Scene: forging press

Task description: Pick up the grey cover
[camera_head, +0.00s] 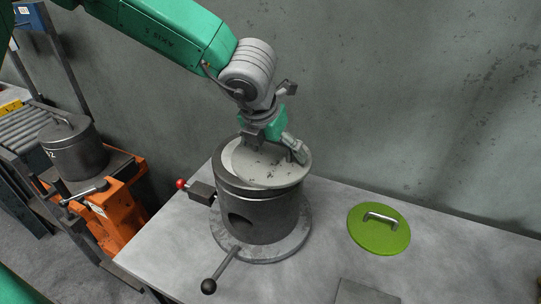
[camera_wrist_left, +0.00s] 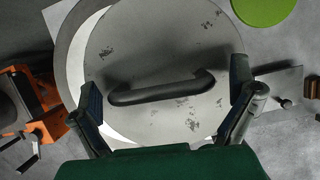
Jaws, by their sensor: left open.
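The grey cover (camera_head: 262,174) is a round, speckled disc over the top of a dark grey cylinder (camera_head: 262,217) on the table. It sits off-centre, and a pale crescent shows at its left; I cannot tell whether it rests on the rim or is raised. In the left wrist view the cover (camera_wrist_left: 160,48) has a dark bar handle (camera_wrist_left: 162,88). My left gripper (camera_head: 274,152) is over the cover, pointing down. In the left wrist view its open fingers (camera_wrist_left: 166,88) stand on either side of the handle, apart from it. My right gripper is not in view.
A green lid (camera_head: 379,229) with a metal handle lies flat on the table (camera_head: 335,262) to the right. A red-knobbed lever (camera_head: 181,184) and a black-knobbed lever (camera_head: 209,286) stick out from the cylinder. A lidded pot (camera_head: 75,150) stands on an orange stand (camera_head: 122,205) at left. A wall is behind.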

